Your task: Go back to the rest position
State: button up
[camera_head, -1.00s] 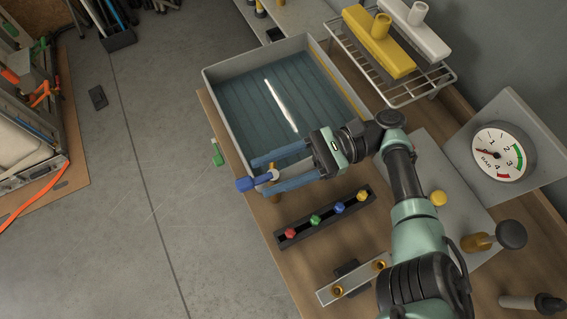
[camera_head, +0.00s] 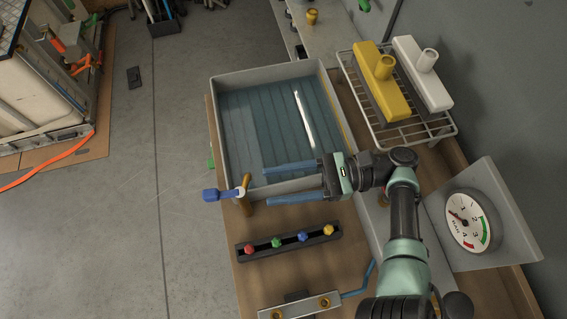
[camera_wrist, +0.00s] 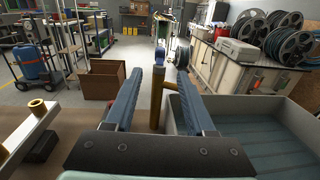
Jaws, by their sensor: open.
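My gripper (camera_head: 267,183) is open and empty, with its two long blue fingers pointing left at the near edge of the grey tray. A valve with a blue handle (camera_head: 220,193) and a brass stem (camera_head: 247,186) stands just beyond the fingertips, apart from them. The handle points left, out over the floor.
A grey tray (camera_head: 222,150) with a blue ribbed floor lies beside the gripper. A rack (camera_head: 436,127) holds a yellow and a white piece. A strip of coloured knobs (camera_head: 262,251), a brass-fitted bar (camera_head: 300,308) and a pressure gauge (camera_head: 468,221) stand nearby. Floor at left is open.

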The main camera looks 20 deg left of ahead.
dwell(0.3)
jog(key=w+a+r+n+t+h, duration=0.45)
jog(key=w+a+n+t, duration=0.3)
jog(key=w+a, duration=0.35)
jog(key=w+r+n+t, duration=0.2)
jog(key=w+r+t, duration=0.35)
jog(key=r, duration=0.55)
jog(key=w+r+n+t, duration=0.3)
jog(key=w+r+t, duration=0.3)
jog(key=r, duration=0.4)
jog(key=s+d+r+t+h, duration=0.1)
jog(key=d+r+t, duration=0.2)
jog(key=r, duration=0.3)
jog(key=s+d+r+n+t, duration=0.1)
jog(key=d+r+t, duration=0.2)
jog(key=r, duration=0.2)
jog(key=s+d+r+t+h, duration=0.1)
jog(key=d+r+t, duration=0.15)
jog(key=r, duration=0.35)
jog(key=s+d+r+m+t+h, duration=0.2)
jog(key=s+d+r+t+h, duration=0.6)
jog(key=s+d+r, duration=0.4)
jog(key=shift+s+r+t+h, duration=0.35)
jog(key=shift+s+r+t, duration=0.4)
jog(key=shift+s+r, duration=0.15)
